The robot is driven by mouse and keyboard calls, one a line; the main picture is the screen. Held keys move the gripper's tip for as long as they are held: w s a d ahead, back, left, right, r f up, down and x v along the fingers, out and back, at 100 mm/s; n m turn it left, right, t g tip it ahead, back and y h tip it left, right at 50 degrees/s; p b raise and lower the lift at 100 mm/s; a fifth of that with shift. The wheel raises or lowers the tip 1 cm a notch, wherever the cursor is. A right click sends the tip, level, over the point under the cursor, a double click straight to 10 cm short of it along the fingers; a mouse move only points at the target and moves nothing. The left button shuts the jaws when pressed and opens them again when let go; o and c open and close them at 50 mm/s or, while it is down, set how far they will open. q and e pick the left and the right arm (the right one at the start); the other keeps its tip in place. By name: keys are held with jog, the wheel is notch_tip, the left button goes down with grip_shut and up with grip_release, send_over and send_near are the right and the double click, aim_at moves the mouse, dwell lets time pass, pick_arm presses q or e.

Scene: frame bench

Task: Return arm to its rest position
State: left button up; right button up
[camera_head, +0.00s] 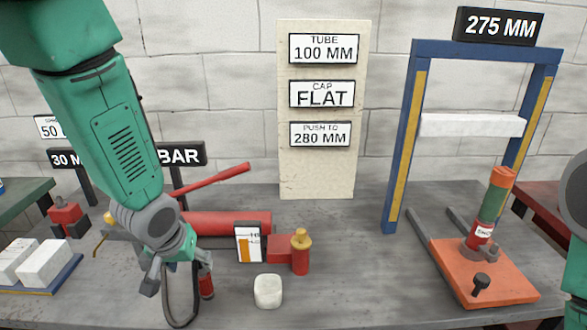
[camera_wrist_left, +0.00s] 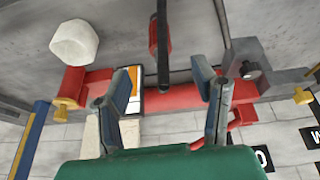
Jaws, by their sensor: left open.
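My left arm (camera_head: 120,135) comes in from the upper left in the head view and reaches down over the bench (camera_head: 345,260). My left gripper (camera_head: 178,278) points down, open. In the left wrist view its two fingers (camera_wrist_left: 163,85) stand apart, with a red and black handle-like piece (camera_wrist_left: 160,45) showing beyond the gap. I see nothing clasped between the fingers. A red horizontal cylinder (camera_head: 228,223) lies behind the gripper. Of my right arm only part shows at the right edge; its gripper is out of view.
A blue frame (camera_head: 405,150) and an orange base plate (camera_head: 480,272) stand farther right. A tray of white blocks (camera_head: 40,263) sits left. Bench between pump and frame is clear.

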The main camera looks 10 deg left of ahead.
pick_arm(q)
jog(key=s+d+f+m+g, duration=0.1)
jog(key=s+f+g, duration=0.1)
jog(key=s+f, duration=0.8)
jog(key=s+d+f+m+g, duration=0.1)
jog(key=s+f+m, duration=0.1)
jog(key=s+f, duration=0.7)
jog(key=s, duration=0.6)
jog(key=shift+s+d+f+m+g+h, duration=0.3)
jog(key=shift+s+d+f+g+h, duration=0.05)
jog(key=shift+g+h, duration=0.05)
jog(key=shift+w, duration=0.1)
